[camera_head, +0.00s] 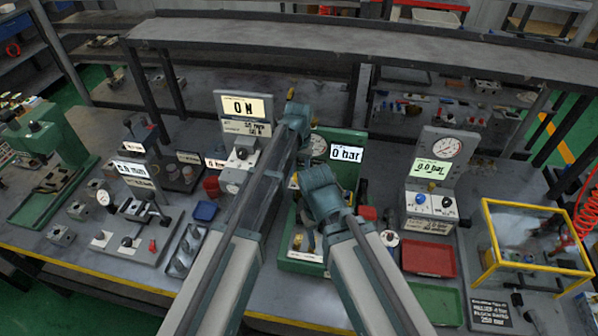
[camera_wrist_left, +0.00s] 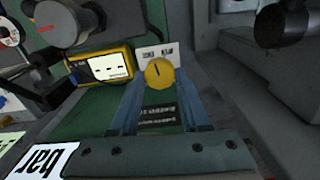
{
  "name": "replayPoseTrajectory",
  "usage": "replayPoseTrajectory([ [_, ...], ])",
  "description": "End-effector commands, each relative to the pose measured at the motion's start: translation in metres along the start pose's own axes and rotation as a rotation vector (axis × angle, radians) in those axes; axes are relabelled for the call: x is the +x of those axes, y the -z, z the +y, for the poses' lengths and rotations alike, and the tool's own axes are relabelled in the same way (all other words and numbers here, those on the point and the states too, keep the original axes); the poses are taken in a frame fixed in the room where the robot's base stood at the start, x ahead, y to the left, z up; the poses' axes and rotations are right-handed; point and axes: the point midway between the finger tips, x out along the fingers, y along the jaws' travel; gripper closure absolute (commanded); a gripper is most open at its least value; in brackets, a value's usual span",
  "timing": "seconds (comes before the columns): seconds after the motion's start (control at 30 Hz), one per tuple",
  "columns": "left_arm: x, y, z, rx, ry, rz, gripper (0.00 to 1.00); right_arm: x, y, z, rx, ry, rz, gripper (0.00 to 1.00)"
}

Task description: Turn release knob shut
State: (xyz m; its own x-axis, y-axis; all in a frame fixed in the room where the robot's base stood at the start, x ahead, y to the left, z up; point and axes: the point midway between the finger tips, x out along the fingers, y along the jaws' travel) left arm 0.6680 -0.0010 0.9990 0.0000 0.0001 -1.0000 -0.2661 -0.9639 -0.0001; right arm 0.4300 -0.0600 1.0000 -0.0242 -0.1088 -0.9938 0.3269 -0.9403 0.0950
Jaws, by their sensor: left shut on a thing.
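In the left wrist view a round yellow knob (camera_wrist_left: 158,72) with a dark line on its face stands by a small white label plate. My left gripper (camera_wrist_left: 159,84) is shut on this knob, with one finger on each side. The line on the knob points roughly up in that view. The knob belongs to the green stand (camera_head: 345,137) with the 0 bar display (camera_head: 346,153) in the head view. There the knob and my left fingertips are hidden behind my arms. My right fingertips cannot be seen in either view.
A yellow meter (camera_wrist_left: 105,67) sits close beside the knob. Dark round parts stand at the top corners of the wrist view. A red tray (camera_head: 428,257) and a yellow-framed clear box (camera_head: 530,245) are to the right. A blue cup (camera_head: 205,211) is to the left.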

Motion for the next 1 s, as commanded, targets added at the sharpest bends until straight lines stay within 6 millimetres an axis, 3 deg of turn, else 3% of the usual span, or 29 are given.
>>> replayPoseTrajectory([
  [0.5, 0.0002, -0.0004, -0.0009, -0.373, -0.001, 0.000, 1.00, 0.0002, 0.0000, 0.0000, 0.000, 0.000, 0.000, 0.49],
  [1.0, 0.0002, -0.0005, -0.0012, -0.476, 0.000, 0.000, 1.00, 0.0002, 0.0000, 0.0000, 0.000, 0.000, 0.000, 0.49],
])
